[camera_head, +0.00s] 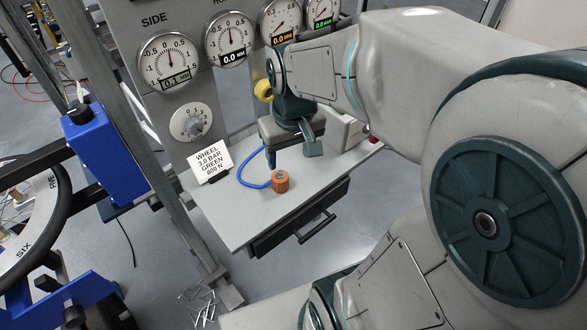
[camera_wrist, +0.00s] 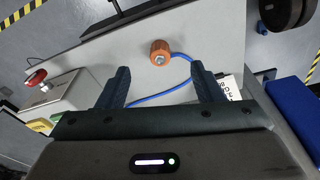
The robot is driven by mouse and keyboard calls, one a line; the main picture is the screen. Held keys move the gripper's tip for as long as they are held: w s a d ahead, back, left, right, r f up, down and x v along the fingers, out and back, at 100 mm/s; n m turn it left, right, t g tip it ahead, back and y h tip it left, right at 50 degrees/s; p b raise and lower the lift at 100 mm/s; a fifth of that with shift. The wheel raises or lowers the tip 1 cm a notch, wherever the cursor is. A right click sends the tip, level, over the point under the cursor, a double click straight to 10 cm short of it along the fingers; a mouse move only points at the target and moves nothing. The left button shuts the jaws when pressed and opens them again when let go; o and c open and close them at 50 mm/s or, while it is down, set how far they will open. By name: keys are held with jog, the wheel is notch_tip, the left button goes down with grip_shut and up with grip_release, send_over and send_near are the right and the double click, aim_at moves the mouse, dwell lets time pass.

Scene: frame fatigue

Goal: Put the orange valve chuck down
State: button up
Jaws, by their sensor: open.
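The orange valve chuck (camera_head: 281,181) stands on the grey shelf top (camera_head: 240,222), joined to a blue hose (camera_head: 246,172) that curves behind it. In the wrist view the chuck (camera_wrist: 159,52) shows beyond the fingertips, between their lines and touching neither. My gripper (camera_head: 292,155) is over the shelf, behind and above the chuck in the head view. In the wrist view my gripper (camera_wrist: 160,80) has its two dark fingers spread wide with nothing between them but the hose below. Part of the hose is hidden behind my gripper.
A white sign card (camera_head: 209,162) stands at the shelf's left end. A grey box with a red button (camera_wrist: 37,78) sits at the other end. Dial gauges (camera_head: 169,61) and a knob (camera_head: 192,122) are on the panel behind. The shelf front around the chuck is clear.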

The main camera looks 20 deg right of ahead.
jog(key=s+a+r+t, duration=0.1)
jog(key=s, duration=0.6)
jog(key=shift+a+r+m+t, duration=0.15)
jog(key=shift+a+m+t, duration=0.15)
jog(key=shift+m, duration=0.1)
